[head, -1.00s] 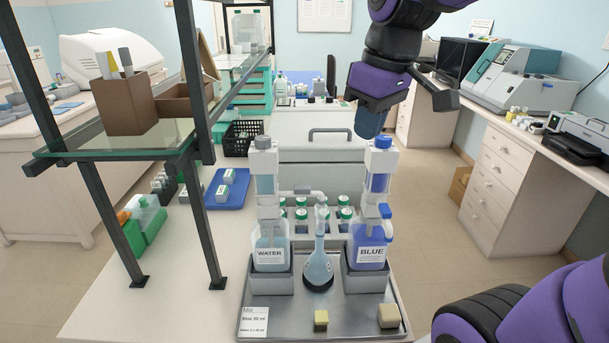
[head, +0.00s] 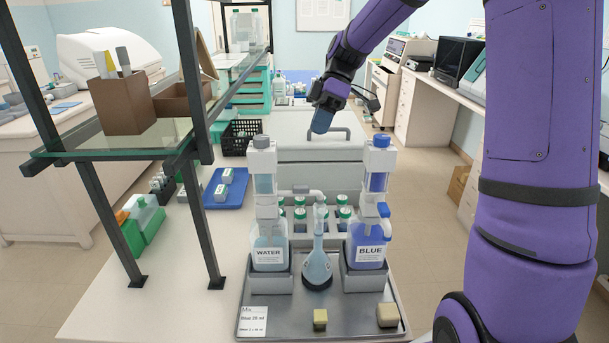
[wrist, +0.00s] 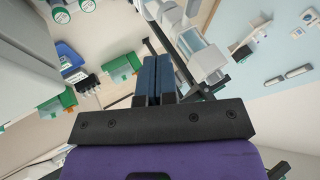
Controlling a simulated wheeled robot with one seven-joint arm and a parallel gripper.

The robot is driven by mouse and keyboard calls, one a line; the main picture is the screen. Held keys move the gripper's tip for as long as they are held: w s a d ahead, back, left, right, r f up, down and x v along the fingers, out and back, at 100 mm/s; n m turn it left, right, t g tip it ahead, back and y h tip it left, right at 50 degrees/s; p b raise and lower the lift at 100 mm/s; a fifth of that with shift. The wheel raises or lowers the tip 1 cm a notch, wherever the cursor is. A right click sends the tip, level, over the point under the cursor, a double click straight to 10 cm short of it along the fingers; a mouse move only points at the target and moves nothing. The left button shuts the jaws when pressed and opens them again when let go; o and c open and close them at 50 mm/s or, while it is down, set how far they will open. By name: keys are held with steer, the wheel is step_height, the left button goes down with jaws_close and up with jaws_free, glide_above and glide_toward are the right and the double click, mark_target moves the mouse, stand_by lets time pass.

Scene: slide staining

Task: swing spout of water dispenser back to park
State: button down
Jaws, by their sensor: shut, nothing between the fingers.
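The water dispenser (head: 270,225) stands at the left of the steel tray, a pale blue bottle labelled WATER with a grey cap. Its spout (head: 302,191) points right, with its end over the mouth of the flask (head: 317,262). My gripper (head: 321,122) is shut and empty, above and behind the dispensers, apart from the spout. In the wrist view, its blue fingers (wrist: 154,78) lie together. A clear and pale blue body just right of the fingers there looks like a dispenser; I cannot tell which.
The blue dispenser (head: 368,235) stands right of the flask, its blue spout toward the camera. Several green-capped bottles (head: 299,214) stand behind. The tray (head: 345,322) bears two small blocks in front. A dark-framed glass shelf (head: 120,147) rises at left. A blue tray (head: 226,189) lies nearby.

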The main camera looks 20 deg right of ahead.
mark_target(299, 194)
steer(key=s+a+f, duration=0.6)
steer(key=f, duration=0.2)
steer(key=shift+s+a+f, duration=0.15)
steer(key=shift+a, duration=0.15)
stand_by(0.3)
